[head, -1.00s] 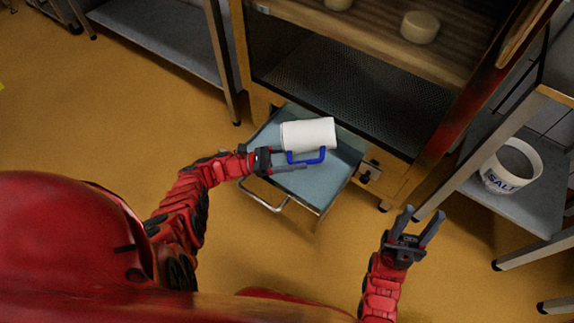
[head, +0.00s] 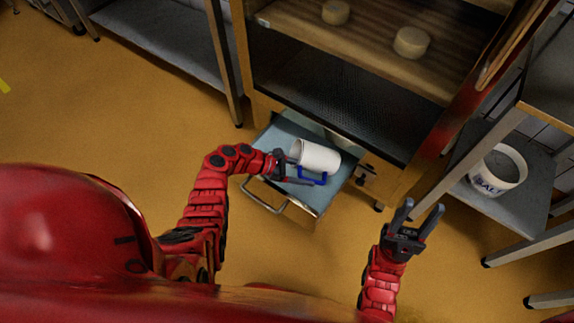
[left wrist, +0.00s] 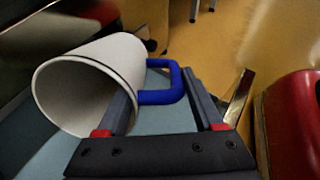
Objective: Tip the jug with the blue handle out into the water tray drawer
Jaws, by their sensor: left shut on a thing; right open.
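The white jug (head: 320,158) is tilted on its side above the open water tray drawer (head: 333,188), its mouth toward the left. Its blue handle (head: 313,181) faces the front of the drawer. My left gripper (head: 300,173) is shut on the handle, which shows between the fingers in the left wrist view (left wrist: 158,97). That view looks into the jug's mouth (left wrist: 85,88); I see no liquid in the visible part. Whether the jug touches the tray is unclear. My right gripper (head: 424,219) is open and empty, right of the drawer.
Above the drawer is an open cabinet with a perforated shelf (head: 340,85) and a wooden shelf holding cheeses (head: 411,42). A salt bucket (head: 498,172) stands on a rack at right. Another metal shelf (head: 165,35) is at left. The front floor is clear.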

